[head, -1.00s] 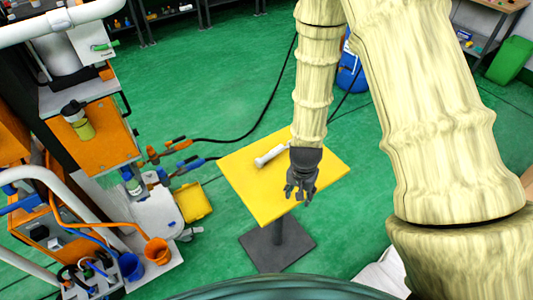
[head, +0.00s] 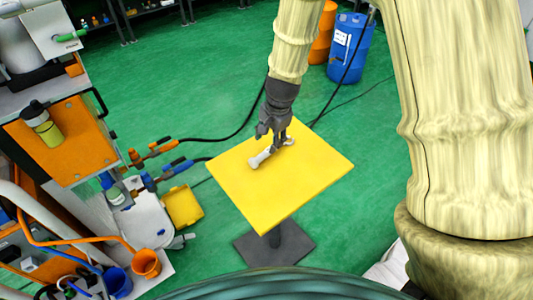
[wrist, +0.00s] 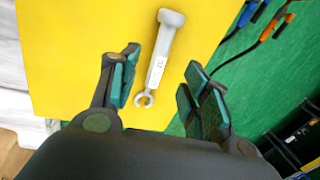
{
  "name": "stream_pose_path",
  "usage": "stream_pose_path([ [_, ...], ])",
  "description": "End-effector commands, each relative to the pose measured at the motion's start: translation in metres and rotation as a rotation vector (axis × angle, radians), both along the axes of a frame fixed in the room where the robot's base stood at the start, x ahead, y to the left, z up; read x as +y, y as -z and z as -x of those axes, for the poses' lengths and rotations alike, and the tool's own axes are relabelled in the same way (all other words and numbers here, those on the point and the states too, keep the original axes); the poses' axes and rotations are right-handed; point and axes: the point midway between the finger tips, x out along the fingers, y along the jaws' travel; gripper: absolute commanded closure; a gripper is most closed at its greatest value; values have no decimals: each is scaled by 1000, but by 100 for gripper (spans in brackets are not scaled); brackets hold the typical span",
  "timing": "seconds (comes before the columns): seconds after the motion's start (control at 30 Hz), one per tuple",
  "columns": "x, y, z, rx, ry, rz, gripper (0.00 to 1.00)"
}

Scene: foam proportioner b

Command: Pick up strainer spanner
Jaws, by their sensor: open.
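The strainer spanner (head: 261,158) is a pale grey-white tool lying on the yellow table top (head: 290,185). In the wrist view the spanner (wrist: 158,62) shows a thick end at the top, a small label on its shaft and an open hook or ring at the lower end. My gripper (head: 274,138) is over the table and hides part of the spanner in the head view. In the wrist view my gripper (wrist: 160,88) is open, with the spanner's lower part showing between its fingers. I cannot tell the height between fingers and spanner.
The yellow table stands on a dark pedestal (head: 274,248). To its left are an orange-panelled machine (head: 70,140), hoses, a yellow box (head: 183,206) and an orange cup (head: 146,263). A blue drum (head: 350,48) stands behind. Green floor around the table is mostly clear.

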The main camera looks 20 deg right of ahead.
Motion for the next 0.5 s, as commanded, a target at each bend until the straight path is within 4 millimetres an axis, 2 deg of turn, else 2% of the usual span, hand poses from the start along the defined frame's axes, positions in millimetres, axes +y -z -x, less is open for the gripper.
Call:
stream_pose_path([
  [0.2, 4, 24, -5, 1, -3, -1, 53],
  [0.5, 4, 35, -6, 1, -2, 1, 53],
])
